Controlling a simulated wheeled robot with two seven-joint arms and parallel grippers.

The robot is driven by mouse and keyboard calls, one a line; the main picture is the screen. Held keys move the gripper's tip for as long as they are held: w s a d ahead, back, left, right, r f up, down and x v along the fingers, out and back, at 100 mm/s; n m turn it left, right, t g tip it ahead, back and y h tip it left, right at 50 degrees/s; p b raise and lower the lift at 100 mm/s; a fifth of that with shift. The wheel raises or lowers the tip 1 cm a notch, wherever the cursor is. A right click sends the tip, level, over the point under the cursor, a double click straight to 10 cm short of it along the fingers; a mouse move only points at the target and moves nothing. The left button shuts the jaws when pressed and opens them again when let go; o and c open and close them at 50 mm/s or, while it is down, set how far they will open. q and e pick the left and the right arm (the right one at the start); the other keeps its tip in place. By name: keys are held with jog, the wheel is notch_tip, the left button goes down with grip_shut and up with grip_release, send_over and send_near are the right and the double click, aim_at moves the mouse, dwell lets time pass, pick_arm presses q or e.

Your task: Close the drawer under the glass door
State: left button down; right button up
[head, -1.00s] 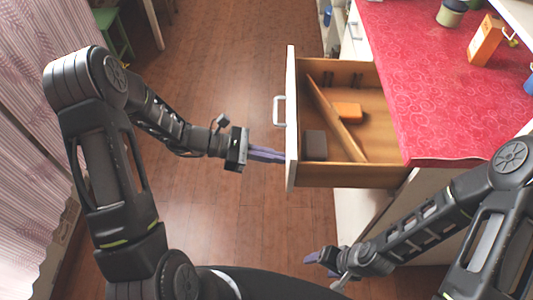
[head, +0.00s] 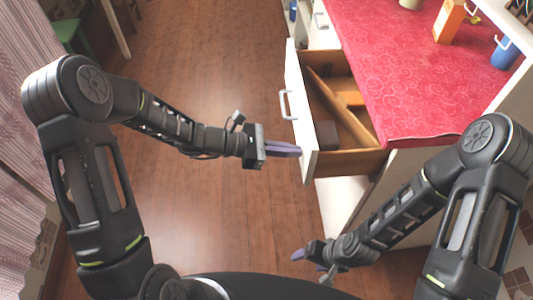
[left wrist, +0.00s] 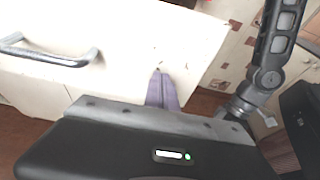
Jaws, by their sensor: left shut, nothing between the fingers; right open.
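The drawer (head: 340,161) is partly open, sticking out from under the red counter. Its white front (head: 296,105) has a pale handle (head: 285,105). Inside lie a slanted wooden divider, an orange block (head: 350,98) and a dark grey block (head: 327,135). My left gripper (head: 298,150) is shut and empty, its purple fingertips at the drawer front, below the handle in the head view. In the left wrist view the fingers (left wrist: 162,90) point at the white front, with the handle (left wrist: 50,52) to the left. My right gripper (head: 310,258) is open and empty below the drawer. The glass door is not recognisable.
The red counter (head: 420,80) holds an orange box (head: 449,20) and a blue container (head: 504,53). A green stool (head: 75,38) stands at the upper left, beside a patterned curtain. The wooden floor (head: 205,75) left of the drawer is clear.

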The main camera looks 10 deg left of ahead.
aim_at(304, 141)
pick_arm(q)
jog(key=w+d+b, duration=0.1)
jog(key=d, duration=0.4)
jog(key=w+d+b, duration=0.2)
jog(key=d, duration=0.4)
jog(key=w+d+b, duration=0.1)
jog(key=d+b, duration=0.1)
jog(key=d, duration=0.4)
jog(key=shift+w+d+f, duration=0.1)
jog(key=shift+w+d, duration=0.1)
jog(key=shift+d, duration=0.45)
pick_arm(e)
notch_tip(304, 141, down, 6)
pick_arm(q)
jog(key=shift+r, duration=0.25)
pick_arm(e)
jog(key=shift+a, duration=0.1)
jog(key=shift+s, duration=0.1)
